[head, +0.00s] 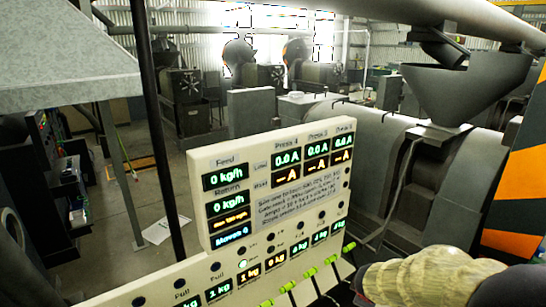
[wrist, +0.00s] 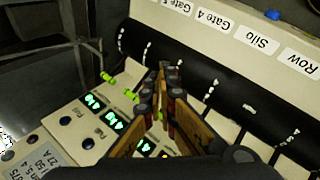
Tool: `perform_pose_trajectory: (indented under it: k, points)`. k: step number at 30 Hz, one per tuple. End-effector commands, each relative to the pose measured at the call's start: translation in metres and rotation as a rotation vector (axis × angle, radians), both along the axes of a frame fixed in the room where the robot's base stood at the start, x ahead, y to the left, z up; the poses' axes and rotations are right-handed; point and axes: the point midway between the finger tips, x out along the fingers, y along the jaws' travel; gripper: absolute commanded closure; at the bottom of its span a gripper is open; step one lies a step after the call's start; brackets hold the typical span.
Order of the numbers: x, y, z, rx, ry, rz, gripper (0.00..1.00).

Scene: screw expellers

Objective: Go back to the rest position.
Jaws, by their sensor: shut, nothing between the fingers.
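My gripper (wrist: 168,70) shows in the wrist view with its fingers together and nothing between them. It hangs over the cream control panel (wrist: 72,148), close to a row of green-tipped levers and lit green number displays. I cannot tell whether the fingertips touch anything. In the head view the same panel (head: 200,166) stands in the middle, with displays reading 0 kg/h and 0.0 A. The gripper's fingers do not show in the head view.
A black bar (wrist: 210,95) with white marks runs beside the panel, below labels such as Silo (wrist: 262,41). In the head view a grey hopper (head: 465,88) stands at the right near an orange-and-black striped plate (head: 515,200). Open floor (head: 150,195) lies left.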

Motion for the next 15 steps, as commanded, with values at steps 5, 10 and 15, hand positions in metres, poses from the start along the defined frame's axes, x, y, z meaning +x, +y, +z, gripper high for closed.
perform_pose_trajectory:
  k: [5,10,15]
  points:
    - [-0.106,-0.01,0.011,0.147,0.041,-0.461,1.0]
    - [-0.199,0.022,0.009,0.338,0.092,-0.752,1.0]
    - [-0.263,0.066,0.003,0.535,0.106,-0.874,1.0]
